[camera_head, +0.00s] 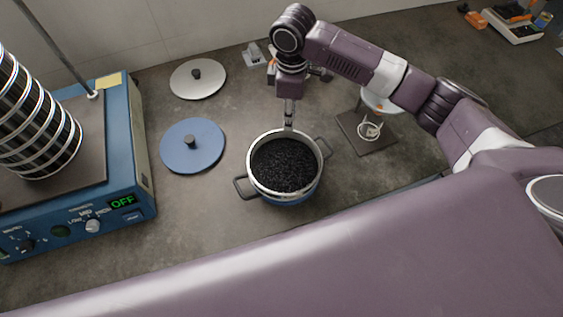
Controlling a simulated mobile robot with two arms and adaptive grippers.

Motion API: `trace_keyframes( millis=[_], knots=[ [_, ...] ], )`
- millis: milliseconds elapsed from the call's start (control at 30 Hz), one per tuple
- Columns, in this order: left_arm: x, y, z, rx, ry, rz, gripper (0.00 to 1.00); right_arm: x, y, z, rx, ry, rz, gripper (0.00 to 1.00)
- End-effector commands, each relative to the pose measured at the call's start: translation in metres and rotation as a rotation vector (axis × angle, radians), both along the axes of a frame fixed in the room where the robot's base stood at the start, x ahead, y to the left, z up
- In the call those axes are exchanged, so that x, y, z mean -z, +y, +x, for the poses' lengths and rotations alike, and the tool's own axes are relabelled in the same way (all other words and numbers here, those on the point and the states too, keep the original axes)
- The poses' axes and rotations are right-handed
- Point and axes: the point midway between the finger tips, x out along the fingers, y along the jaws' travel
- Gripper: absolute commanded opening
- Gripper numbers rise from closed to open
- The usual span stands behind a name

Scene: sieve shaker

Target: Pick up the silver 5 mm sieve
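A stack of silver ringed sieves (38,125) stands on the shaker at the left edge, cut off by the frame. I cannot read any size mark, so I cannot tell which ring is the 5 mm sieve. My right gripper (289,124) points down at the far rim of a round silver-rimmed vessel (254,178) with two side handles and a blue lower part. The vessel is filled with black granules (284,165). The fingers are seen edge-on at the rim; whether they grip it is unclear. My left gripper is out of view.
The blue shaker (128,150) shows "OFF". A silver lid (198,85) and a blue lid (178,155) lie between it and the vessel. A dark square stand (372,148) with a white dish is right of the vessel. My large purple link covers the bottom.

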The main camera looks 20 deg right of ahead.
Motion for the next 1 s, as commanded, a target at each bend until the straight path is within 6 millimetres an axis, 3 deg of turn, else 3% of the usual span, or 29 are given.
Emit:
trace_keyframes(
  millis=[33,133,700,1000],
  knots=[
    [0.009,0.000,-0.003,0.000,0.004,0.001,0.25,0.008,0.000,0.000,0.000,0.000,0.000,0.25],
    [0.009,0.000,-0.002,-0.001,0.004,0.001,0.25,0.014,0.000,0.000,0.001,0.001,0.000,0.25],
    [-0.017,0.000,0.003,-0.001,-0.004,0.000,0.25,0.081,-0.002,0.004,0.001,0.000,-0.001,0.25],
    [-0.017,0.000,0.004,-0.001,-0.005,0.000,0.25,0.087,-0.002,0.004,0.000,-0.001,0.000,0.24]
  ],
)
